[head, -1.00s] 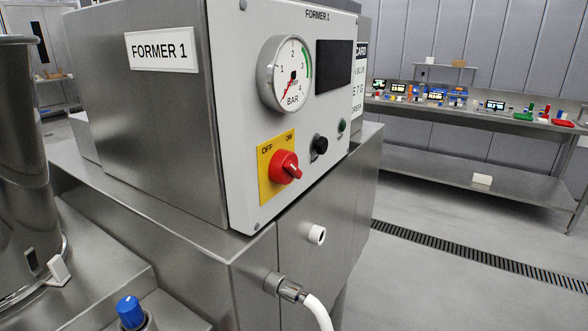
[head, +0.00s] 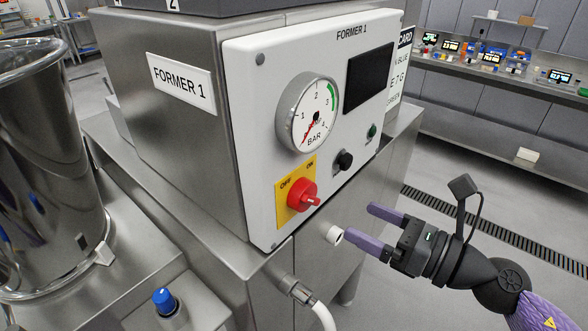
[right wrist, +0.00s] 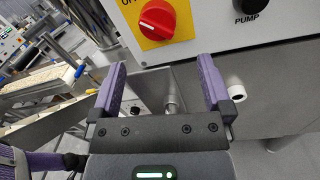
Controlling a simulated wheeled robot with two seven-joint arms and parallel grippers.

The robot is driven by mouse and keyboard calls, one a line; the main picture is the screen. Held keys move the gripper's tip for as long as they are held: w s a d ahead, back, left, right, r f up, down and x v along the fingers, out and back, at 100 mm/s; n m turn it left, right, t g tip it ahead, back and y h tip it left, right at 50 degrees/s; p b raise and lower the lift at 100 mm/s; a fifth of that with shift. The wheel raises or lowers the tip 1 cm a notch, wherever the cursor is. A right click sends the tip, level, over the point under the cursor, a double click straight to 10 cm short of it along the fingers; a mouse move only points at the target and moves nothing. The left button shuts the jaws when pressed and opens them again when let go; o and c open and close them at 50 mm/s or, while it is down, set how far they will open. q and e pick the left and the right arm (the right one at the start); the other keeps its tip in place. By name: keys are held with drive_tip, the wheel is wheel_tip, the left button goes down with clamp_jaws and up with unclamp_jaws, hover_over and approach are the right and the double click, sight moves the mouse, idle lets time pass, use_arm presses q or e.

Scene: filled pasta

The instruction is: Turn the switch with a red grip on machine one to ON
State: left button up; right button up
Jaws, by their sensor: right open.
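The red-grip switch (head: 303,196) sits on a yellow plate (head: 287,214) marked OFF and ON, low on the white panel of the machine labelled FORMER 1 (head: 182,84). Its grip points to the lower right in the head view, and I cannot tell its setting for sure. It also shows at the top of the right wrist view (right wrist: 157,20). My right gripper (head: 360,228) is open and empty, below and to the right of the switch, apart from it. In the right wrist view its two fingers (right wrist: 160,88) are spread wide. My left gripper is not in view.
Near the switch are a black PUMP knob (head: 344,160), a green button (head: 372,130) and a pressure gauge (head: 308,112). A white pipe stub (head: 333,233) and a hose fitting (head: 296,289) stick out below the panel. A steel vessel (head: 45,160) stands at left.

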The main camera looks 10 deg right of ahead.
sight(315, 199)
drive_tip(key=p+x, duration=0.3)
drive_tip(key=x, duration=0.6)
drive_tip(key=shift+s+a+r+p, duration=0.1)
drive_tip(key=shift+a+r+p, duration=0.05)
drive_tip(key=shift+p, duration=0.15)
drive_tip(key=shift+w+a, duration=0.2)
drive_tip(key=shift+a, duration=0.05)
drive_tip(key=c, duration=1.1)
